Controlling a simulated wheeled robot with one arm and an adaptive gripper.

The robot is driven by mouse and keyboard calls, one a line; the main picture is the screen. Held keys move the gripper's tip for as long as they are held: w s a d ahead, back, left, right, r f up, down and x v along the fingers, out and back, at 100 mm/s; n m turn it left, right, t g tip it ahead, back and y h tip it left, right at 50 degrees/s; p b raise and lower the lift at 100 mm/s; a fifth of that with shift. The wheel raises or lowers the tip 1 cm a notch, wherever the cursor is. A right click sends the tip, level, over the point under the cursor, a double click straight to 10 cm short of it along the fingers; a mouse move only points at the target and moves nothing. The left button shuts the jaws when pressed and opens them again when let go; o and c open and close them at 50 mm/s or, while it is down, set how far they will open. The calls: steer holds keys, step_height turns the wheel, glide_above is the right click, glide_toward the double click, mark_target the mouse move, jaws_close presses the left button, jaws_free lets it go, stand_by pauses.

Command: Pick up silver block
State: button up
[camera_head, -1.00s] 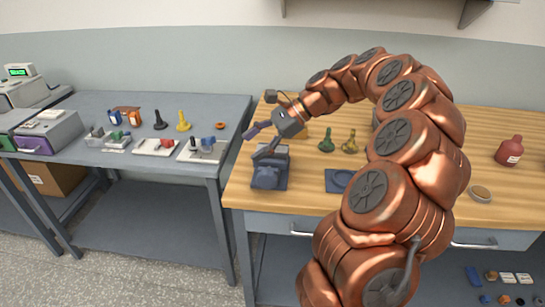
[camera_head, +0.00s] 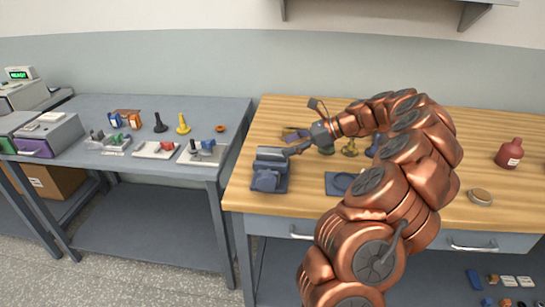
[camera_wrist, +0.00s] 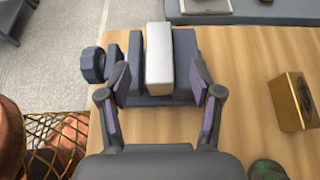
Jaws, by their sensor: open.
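The silver block (camera_wrist: 159,58) stands between the dark jaws of a small vise (camera_wrist: 184,66) in the wrist view, its pale top facing the camera. The vise (camera_head: 268,181) sits near the left end of the wooden bench in the head view. My gripper (camera_wrist: 160,80) is open, with one finger on each side of the vise's near part and of the block. In the head view my gripper (camera_head: 296,146) is just right of the vise's upper part. I cannot tell whether the fingers touch anything.
A gold block (camera_wrist: 293,101) lies to the right in the wrist view. A dark blue tray (camera_head: 332,190) is right of the vise.

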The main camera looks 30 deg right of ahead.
mark_target(273, 151)
steer(key=x, duration=0.4)
steer(key=shift+a+p, duration=0.2)
steer(key=shift+p, duration=0.2)
steer(key=shift+c, duration=0.2)
jaws_close()
